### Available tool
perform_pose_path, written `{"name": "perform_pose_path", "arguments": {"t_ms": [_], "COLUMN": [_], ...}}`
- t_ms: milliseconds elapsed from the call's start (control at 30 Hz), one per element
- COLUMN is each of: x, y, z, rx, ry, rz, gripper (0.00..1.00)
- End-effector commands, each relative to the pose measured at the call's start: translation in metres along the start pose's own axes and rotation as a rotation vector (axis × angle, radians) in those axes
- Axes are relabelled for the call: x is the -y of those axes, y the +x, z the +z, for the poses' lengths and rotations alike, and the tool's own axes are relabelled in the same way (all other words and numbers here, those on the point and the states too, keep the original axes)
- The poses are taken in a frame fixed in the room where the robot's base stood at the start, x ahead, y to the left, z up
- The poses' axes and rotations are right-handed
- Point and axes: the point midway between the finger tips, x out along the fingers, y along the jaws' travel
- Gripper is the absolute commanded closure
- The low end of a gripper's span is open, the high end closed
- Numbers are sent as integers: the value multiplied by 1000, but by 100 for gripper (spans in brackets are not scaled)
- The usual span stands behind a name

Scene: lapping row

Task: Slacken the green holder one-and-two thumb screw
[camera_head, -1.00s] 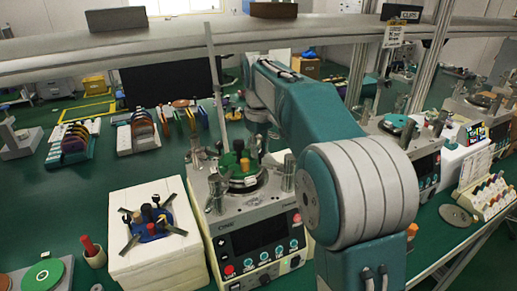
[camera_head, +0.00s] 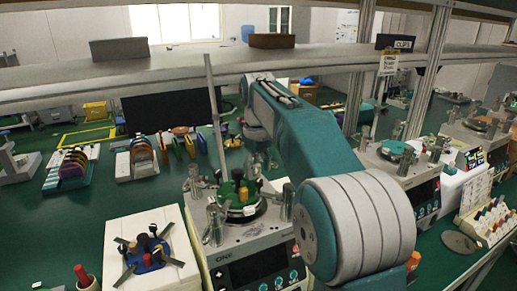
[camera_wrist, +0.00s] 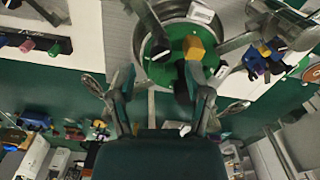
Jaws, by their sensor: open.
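The green holder (camera_head: 238,190) sits on the round plate of the middle lapping machine (camera_head: 222,234), with upright posts around it. In the wrist view the green holder (camera_wrist: 166,64) lies inside a pale ring, with a yellow-orange block (camera_wrist: 194,47) and a dark knob (camera_wrist: 184,72) on it. I cannot tell which part is the one-and-two thumb screw. My gripper (camera_wrist: 160,88) is open, its two fingers at the near edge of the ring. The right finger overlaps the dark knob in the picture; contact cannot be told. The head view does not show the fingertips clearly.
A blue holder (camera_head: 148,254) with dark arms stands on a white block (camera_head: 178,270) to the left; it also shows in the wrist view (camera_wrist: 264,58). A thin upright rod (camera_head: 215,115) rises behind the machine. An overhead shelf (camera_head: 200,77) crosses above. Racks of coloured discs (camera_head: 75,162) stand back left.

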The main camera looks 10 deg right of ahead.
Motion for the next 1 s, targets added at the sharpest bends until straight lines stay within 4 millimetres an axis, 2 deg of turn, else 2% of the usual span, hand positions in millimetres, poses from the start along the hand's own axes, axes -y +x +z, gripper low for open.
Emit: {"name": "perform_pose_path", "arguments": {"t_ms": [200,500,700,1000], "x": [-1,-2,-1,-1], "y": [-39,-77,-88,-90], "z": [-1,-2,-1,0], "rx": [-2,1,2,3], "ry": [0,1,1,1], "rz": [1,0,0,-1], "gripper": [35,35,35,35]}}
